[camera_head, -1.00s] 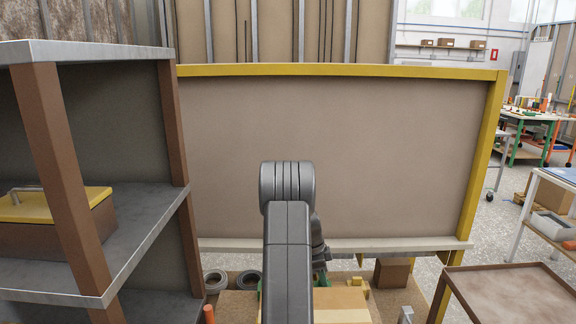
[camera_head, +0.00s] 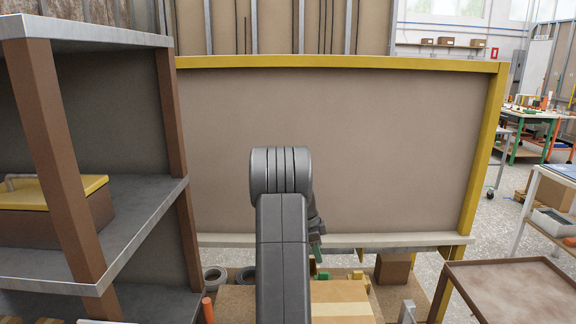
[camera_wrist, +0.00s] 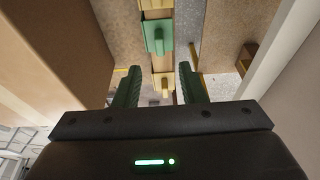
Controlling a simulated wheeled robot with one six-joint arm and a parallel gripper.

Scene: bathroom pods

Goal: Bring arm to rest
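My dark grey arm rises up the middle of the head view, bent at a rounded joint. My gripper (camera_wrist: 158,86) shows in the wrist view with two dark green fingers spread apart and nothing between them. In the head view most of my gripper is hidden behind the arm.
A brown-post shelf (camera_head: 130,225) with a yellow-lidded box (camera_head: 60,215) stands close on the left. A yellow-framed panel (camera_head: 370,150) stands ahead. Low down are a cardboard box (camera_head: 392,270) and grey rings (camera_head: 215,280). A brown tray table (camera_head: 515,290) is at the right.

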